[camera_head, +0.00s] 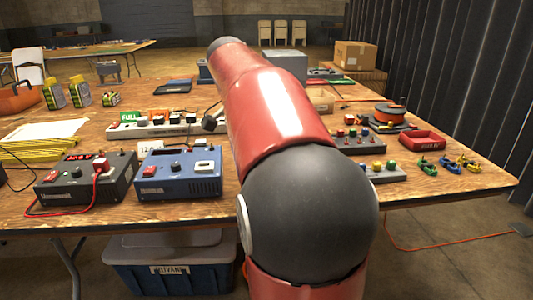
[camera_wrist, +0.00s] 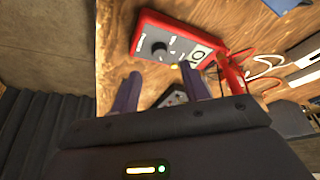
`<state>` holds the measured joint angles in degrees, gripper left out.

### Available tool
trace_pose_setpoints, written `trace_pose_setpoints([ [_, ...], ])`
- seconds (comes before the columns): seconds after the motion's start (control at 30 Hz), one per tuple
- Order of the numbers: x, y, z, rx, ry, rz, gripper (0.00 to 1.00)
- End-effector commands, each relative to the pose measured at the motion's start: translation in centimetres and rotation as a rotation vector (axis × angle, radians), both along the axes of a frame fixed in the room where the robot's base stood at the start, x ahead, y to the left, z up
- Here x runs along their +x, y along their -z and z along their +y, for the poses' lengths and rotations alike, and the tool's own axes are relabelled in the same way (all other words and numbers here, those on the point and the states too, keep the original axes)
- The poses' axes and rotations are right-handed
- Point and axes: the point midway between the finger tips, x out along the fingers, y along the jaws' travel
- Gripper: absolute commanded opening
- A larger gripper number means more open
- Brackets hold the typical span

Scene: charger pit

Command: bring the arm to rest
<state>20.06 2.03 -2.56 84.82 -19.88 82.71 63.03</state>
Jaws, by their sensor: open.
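My red and black arm stretches over the wooden table (camera_head: 215,206) in the head view, its far end near the back of the table. My gripper (camera_wrist: 160,72) shows in the wrist view with its two dark fingers apart. I see nothing held between them. A red box (camera_wrist: 150,22) with a black knob and a white-framed part lies on the wood just beyond the fingertips. A small dark item (camera_wrist: 174,97) shows between the fingers, partly hidden. In the head view my gripper is hidden behind the arm.
A black charger box (camera_head: 85,178) and a blue one (camera_head: 180,175) stand at the front left. A power strip (camera_head: 165,127) lies behind them. A red tray (camera_head: 422,140) and a cable reel (camera_head: 390,115) are at the right. A blue bin (camera_head: 170,262) is under the table.

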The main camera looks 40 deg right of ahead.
Motion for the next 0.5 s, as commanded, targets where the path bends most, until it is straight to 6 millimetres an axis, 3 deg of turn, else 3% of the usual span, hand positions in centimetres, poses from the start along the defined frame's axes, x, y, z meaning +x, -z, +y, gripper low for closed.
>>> trace_pose_setpoints([
  [0.13,-0.02,-1.08,0.47,0.0,-0.001,-0.001,0.45],
  [0.5,-0.07,-1.18,0.52,0.0,0.0,0.001,0.45],
])
